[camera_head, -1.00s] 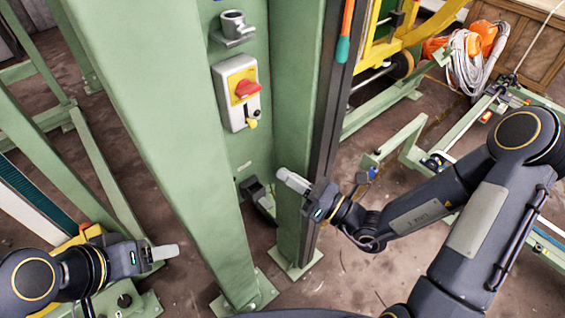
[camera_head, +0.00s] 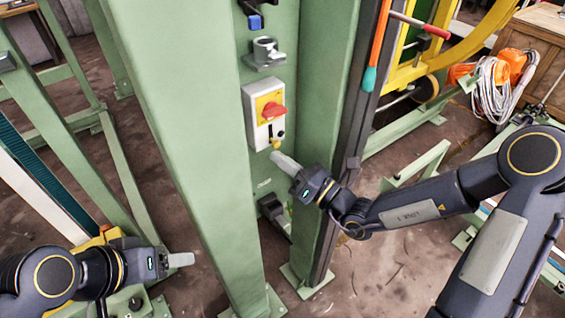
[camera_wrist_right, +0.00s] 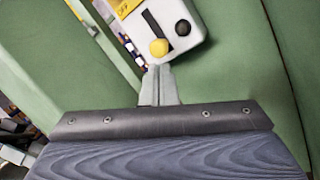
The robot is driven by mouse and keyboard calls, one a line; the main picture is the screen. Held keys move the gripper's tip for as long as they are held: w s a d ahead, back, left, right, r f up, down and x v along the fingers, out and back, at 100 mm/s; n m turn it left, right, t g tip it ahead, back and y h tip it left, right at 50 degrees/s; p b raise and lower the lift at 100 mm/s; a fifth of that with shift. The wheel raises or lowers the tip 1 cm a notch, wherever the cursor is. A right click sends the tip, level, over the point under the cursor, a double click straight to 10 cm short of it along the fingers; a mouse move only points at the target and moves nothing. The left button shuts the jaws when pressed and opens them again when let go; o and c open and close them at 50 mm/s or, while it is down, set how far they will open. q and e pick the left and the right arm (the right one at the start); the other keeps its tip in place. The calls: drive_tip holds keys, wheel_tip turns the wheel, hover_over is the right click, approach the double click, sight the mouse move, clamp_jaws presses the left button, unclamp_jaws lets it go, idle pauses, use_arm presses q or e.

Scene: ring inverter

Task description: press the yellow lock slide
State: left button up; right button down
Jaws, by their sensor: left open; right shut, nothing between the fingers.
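The yellow lock slide (camera_head: 276,144) is a small yellow knob at the lower end of a grey switch box (camera_head: 252,112) with a red rotary handle (camera_head: 272,111). The box is on a green panel between two green posts. My right gripper (camera_head: 275,156) is shut and empty, its tips just below the slide. In the right wrist view the slide (camera_wrist_right: 159,47) shows as a yellow ball beside a dark slot, just beyond the shut fingertips (camera_wrist_right: 160,70). I cannot tell whether they touch. My left gripper (camera_head: 190,260) is open and empty at lower left, away from the box.
Green posts (camera_head: 180,130) stand left and right of the panel. A metal fitting (camera_head: 264,53) is above the box. A screwdriver-like tool with orange and teal parts (camera_head: 370,75) hangs at the right post. A grey hose coil (camera_head: 492,92) lies at the back right.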

wheel_tip(320, 180, up, 4)
drive_tip(key=p, duration=0.3)
drive_tip(key=shift+p, duration=0.4)
use_arm(q)
wheel_tip(320, 180, up, 4)
drive_tip(key=shift+f, duration=0.25)
use_arm(e)
drive_tip(key=shift+f, duration=0.15)
